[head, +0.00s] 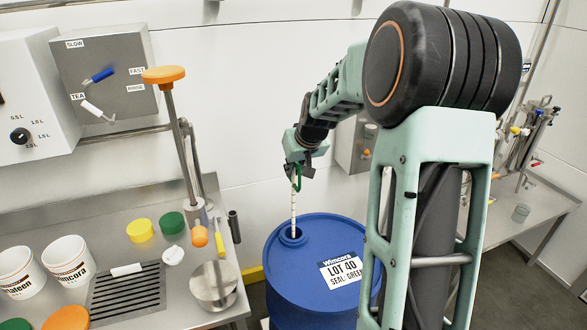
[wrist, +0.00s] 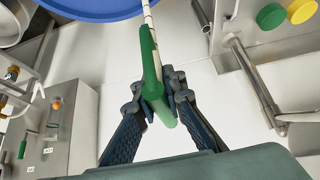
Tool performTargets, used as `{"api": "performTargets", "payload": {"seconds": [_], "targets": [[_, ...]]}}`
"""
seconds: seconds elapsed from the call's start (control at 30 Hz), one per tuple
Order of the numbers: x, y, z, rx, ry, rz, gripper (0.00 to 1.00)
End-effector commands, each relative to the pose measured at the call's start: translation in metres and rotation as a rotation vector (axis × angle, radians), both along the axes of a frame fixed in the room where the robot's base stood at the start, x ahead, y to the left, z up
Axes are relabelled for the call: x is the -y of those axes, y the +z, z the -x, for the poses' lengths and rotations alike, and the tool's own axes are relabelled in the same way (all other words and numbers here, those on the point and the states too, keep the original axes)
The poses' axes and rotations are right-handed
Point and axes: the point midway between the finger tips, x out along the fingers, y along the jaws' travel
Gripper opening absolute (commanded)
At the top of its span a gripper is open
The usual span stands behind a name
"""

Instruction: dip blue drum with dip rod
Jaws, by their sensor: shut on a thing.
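The blue drum (head: 300,262) stands on the floor between the two benches, with a label reading "LOT 40 SEAL: GREEN". My gripper (head: 299,166) is above the drum, shut on the green handle of the dip rod. The white banded rod (head: 293,212) hangs nearly upright from it, its lower end reaching into the bung hole; how deep is hidden. In the wrist view, the fingers (wrist: 160,100) grip the green handle (wrist: 153,75), and the drum's blue edge (wrist: 95,8) shows at the top.
The left bench holds a yellow cap (head: 140,230), a green cap (head: 173,224), white tubs (head: 68,262), a metal pot (head: 213,285) and a drain grate (head: 125,293). An orange-topped lever (head: 164,75) rises behind. A right bench (head: 535,215) carries valves and a beaker (head: 520,213).

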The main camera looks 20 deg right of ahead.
Motion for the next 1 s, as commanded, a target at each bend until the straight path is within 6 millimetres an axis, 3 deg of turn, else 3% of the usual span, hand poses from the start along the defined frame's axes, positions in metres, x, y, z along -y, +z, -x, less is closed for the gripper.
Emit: {"api": "performTargets", "payload": {"seconds": [1.0], "targets": [[0.000,-0.028,0.000,0.000,0.000,0.000,0.00]]}}
